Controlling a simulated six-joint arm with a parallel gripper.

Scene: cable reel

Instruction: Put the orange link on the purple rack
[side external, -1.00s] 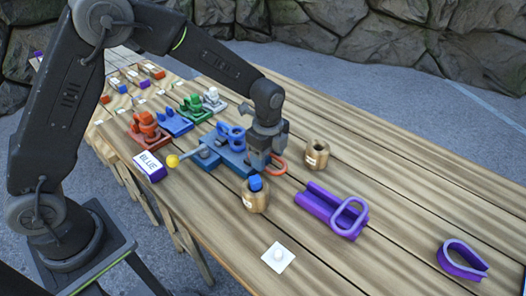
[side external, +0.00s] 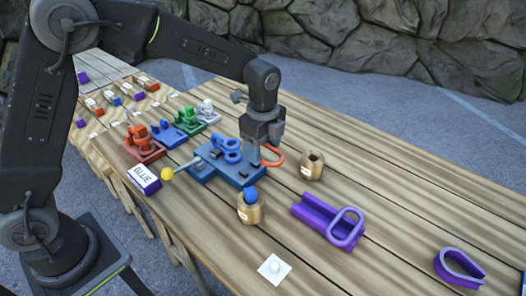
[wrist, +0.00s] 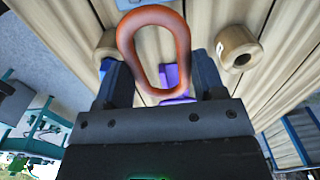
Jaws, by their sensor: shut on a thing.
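My gripper (side external: 258,160) is shut on the orange link (side external: 276,161), an oval ring, and holds it in the air just above the right end of the blue fixture. In the wrist view the link (wrist: 127,42) stands out past the fingers of my gripper (wrist: 161,75). The purple rack (side external: 312,212) is a long trough on the table to the lower right of my gripper. A purple oval link (side external: 335,222) leans on its right end. In the wrist view a purple piece, partly hidden, shows through the ring.
The blue fixture (side external: 215,168) with blue rings and a yellow-knobbed lever (side external: 167,173) is left of my gripper. A purple U-shaped holder (side external: 458,265) stands far right. Table between is clear.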

